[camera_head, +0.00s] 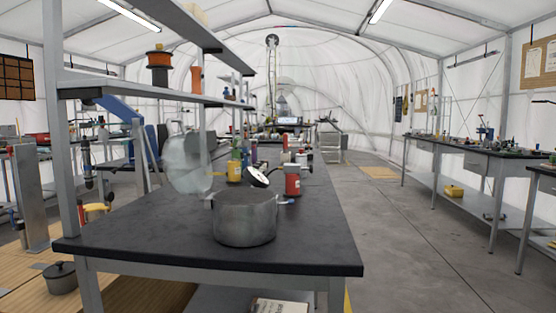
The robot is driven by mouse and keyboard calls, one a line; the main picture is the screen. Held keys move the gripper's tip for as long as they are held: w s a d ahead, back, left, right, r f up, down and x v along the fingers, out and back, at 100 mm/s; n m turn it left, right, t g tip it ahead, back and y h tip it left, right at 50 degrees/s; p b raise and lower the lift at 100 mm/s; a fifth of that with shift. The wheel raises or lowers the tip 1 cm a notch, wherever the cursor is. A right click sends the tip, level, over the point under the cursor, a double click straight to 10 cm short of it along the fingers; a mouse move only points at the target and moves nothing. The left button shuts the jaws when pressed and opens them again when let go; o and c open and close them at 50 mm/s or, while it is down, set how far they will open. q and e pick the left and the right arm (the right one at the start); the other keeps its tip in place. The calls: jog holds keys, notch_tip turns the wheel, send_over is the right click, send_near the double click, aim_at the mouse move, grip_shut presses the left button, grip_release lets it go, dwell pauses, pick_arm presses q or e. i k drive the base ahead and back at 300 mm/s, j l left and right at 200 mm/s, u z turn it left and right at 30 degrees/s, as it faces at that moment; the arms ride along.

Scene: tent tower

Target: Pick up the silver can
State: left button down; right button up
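A silver-grey, open-topped metal pot (245,222) with small side handles stands upright on the black-topped workbench (150,245), near its front edge. It is the closest silver vessel in view; I cannot tell if it is the silver can. I see no other clear silver can on the bench. Neither of my grippers is in view.
Behind the pot are a red can (293,181), a yellow container (234,171), a tilted white disc (258,177) and a translucent round disc (187,163). Shelves overhang the bench's left side. Open floor (400,235) lies to the right, before another bench (470,152).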

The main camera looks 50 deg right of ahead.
aim_at(300, 158)
jog(key=z, duration=1.6)
jog(key=i+l+z, duration=0.2)
jog(key=l+z, duration=0.25)
jog(key=i+l+z, duration=0.4)
jog(key=l, duration=0.2)
jog(key=i+l+z, duration=0.3)
jog(key=z, duration=0.15)
jog(key=i+l+u, duration=0.25)
jog(key=i+u, duration=0.15)
jog(key=i, duration=0.2)
jog(key=i+l+u, duration=0.35)
jog(key=i+u, duration=0.15)
jog(key=i, duration=0.8)
jog(key=i+l+u, duration=0.15)
jog(key=i, duration=0.8)
jog(key=i+l+u, duration=0.7)
jog(key=i+u, duration=0.15)
jog(key=i+l+u, duration=0.4)
jog(key=l, duration=0.15)
jog(key=i+l+u, duration=0.15)
jog(key=l+u, duration=0.3)
jog(key=l, duration=0.15)
